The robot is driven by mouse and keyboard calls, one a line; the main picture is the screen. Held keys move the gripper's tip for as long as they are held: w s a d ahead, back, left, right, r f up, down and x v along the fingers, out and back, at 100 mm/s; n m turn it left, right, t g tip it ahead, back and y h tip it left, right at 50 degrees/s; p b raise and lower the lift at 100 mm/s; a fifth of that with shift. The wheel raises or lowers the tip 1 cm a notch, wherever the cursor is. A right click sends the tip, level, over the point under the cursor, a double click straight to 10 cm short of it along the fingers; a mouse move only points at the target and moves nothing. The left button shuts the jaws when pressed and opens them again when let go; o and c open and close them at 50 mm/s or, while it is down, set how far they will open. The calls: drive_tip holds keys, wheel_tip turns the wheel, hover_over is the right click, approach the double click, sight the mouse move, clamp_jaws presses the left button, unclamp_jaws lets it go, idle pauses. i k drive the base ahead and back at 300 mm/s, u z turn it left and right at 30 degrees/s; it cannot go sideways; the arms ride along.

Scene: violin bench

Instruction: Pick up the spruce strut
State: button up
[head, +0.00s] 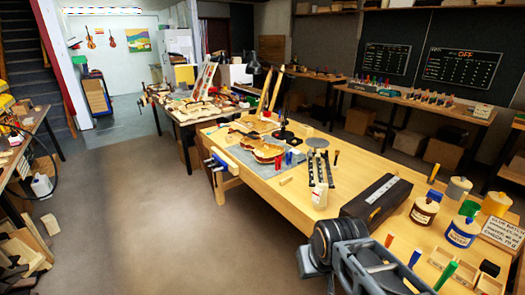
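A small pale wooden piece (286,181) lies on the light wooden bench (350,160), close to its left edge and in front of the grey mat. It looks like the spruce strut, but it is too small here to be sure. Nothing touches it. Dark grey and black links of my arm show at the bottom right, over the near end of the bench. My gripper's fingertips do not show in this view.
A violin body (265,152) lies on the grey mat (235,155). Black strips, a white bottle (320,195) and a long black case (376,200) stand right of the piece. Several jars (424,211) crowd the right end.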

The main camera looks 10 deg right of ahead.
sight(282, 182)
drive_tip(key=u, duration=0.4)
drive_tip(key=k, duration=1.05)
drive_tip(key=u, duration=0.95)
drive_tip(key=i, duration=2)
drive_tip(key=z, duration=0.3)
drive_tip(key=i, duration=1.55)
drive_tip(key=z, duration=1.85)
drive_tip(key=i, duration=1.1)
drive_tip(key=z, duration=0.95)
